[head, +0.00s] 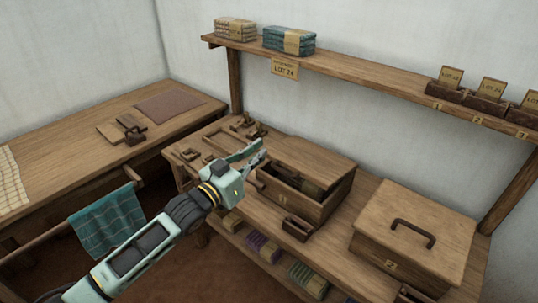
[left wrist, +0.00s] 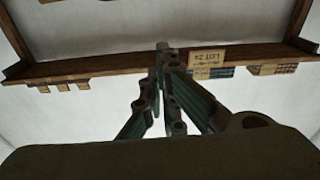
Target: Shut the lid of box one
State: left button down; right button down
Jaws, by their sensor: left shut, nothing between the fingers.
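The middle box (head: 318,208) on the bench stands open at its front, and dark bundles show inside. My right gripper is not in view.
A closed box (head: 415,235) with a dark handle and a number plate stands on the right. A wall shelf (head: 375,72) above carries cloth stacks and card trays. Small wooden tools lie on the bench's left end. A teal cloth (head: 108,222) hangs at left.

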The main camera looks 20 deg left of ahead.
pick_arm(q)
jog(key=f+p+x, duration=0.1)
jog(key=x, duration=0.5)
jog(key=f, duration=0.1)
jog(key=s+f+p, duration=0.1)
jog(key=f, duration=0.1)
jog(key=shift+s+a, duration=0.1)
jog(key=shift+s, duration=0.05)
notch_tip(320, 180, down, 10)
jog(key=s+t+b, duration=0.2)
jog(key=b, duration=1)
jog(key=shift+s+a+h, duration=0.4)
jog(key=shift+a, duration=0.05)
